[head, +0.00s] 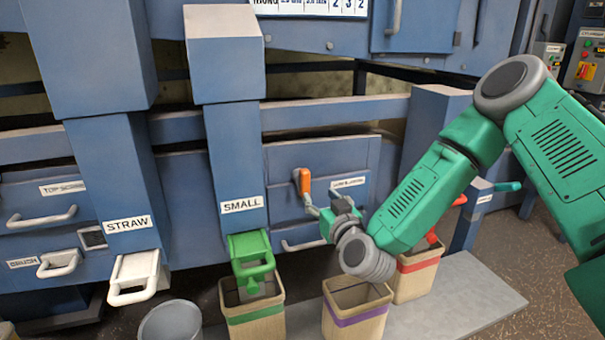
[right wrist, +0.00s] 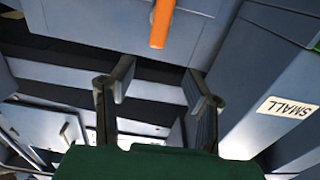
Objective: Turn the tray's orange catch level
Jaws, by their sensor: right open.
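The orange catch (head: 305,181) stands upright on the front of a blue tray (head: 283,182), right of the chute labelled SMALL. In the right wrist view the catch (right wrist: 161,24) is at the top middle, beyond the fingertips. My right gripper (head: 323,208) is just below and right of the catch in the head view. Its fingers (right wrist: 160,88) are spread with nothing between them. The gripper appears apart from the catch. Part of the tray front is hidden behind the gripper and my green arm. My left gripper is in neither view.
The blue SMALL chute (head: 235,150) with a green flap (head: 250,258) is left of the gripper. A STRAW chute (head: 115,180) is farther left. Below stand bins with green (head: 254,314), purple (head: 356,318) and red (head: 418,266) bands. A grey handle (head: 303,244) is below the catch.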

